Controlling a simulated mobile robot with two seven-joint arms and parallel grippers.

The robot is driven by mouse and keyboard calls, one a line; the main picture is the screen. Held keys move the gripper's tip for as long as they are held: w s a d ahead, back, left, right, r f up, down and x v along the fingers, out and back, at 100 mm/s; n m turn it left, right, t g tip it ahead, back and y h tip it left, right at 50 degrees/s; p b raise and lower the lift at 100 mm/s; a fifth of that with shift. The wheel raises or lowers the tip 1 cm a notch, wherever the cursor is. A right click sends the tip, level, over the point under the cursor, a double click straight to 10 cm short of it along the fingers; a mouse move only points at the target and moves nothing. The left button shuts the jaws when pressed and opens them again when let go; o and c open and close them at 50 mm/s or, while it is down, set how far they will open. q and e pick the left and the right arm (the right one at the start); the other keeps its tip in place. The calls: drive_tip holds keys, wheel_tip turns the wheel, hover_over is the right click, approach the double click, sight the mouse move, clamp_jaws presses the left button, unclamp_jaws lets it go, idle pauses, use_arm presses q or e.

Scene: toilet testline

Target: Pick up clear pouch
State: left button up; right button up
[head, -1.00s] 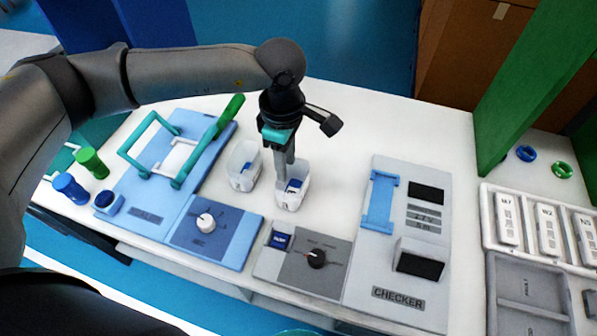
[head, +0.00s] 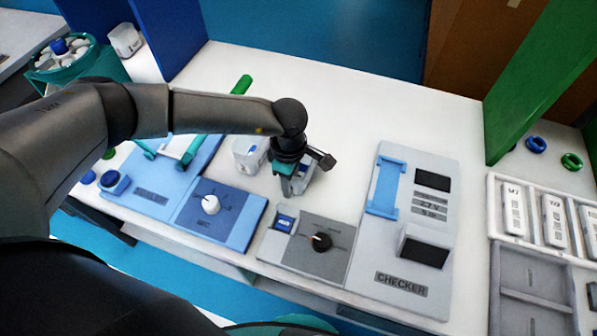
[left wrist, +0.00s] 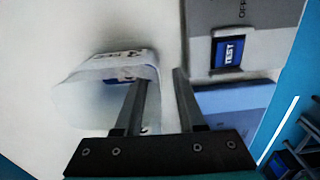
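Two small clear, whitish pouches stand on the white bench in the head view. One clear pouch (head: 248,155) stands left of my left gripper (head: 292,185). The other is largely hidden behind that gripper. The left wrist view shows a translucent pouch (left wrist: 90,100) with a printed label and some blue inside. My left gripper (left wrist: 160,80) is open there, its two fingers apart. One finger overlaps the pouch and the other is to its right, with the pouch's side wall between them. I cannot tell whether either finger touches it. My right gripper is not in view.
A blue panel with a white knob (head: 210,204) is left of the gripper. A grey panel with a black knob (head: 321,242) is in front. The grey checker (head: 415,230) stands to the right. A green upright board (head: 535,85) is farther right.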

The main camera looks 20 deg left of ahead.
use_arm(q)
drive_tip(key=shift+f, duration=0.45)
clamp_jaws()
idle(0.3)
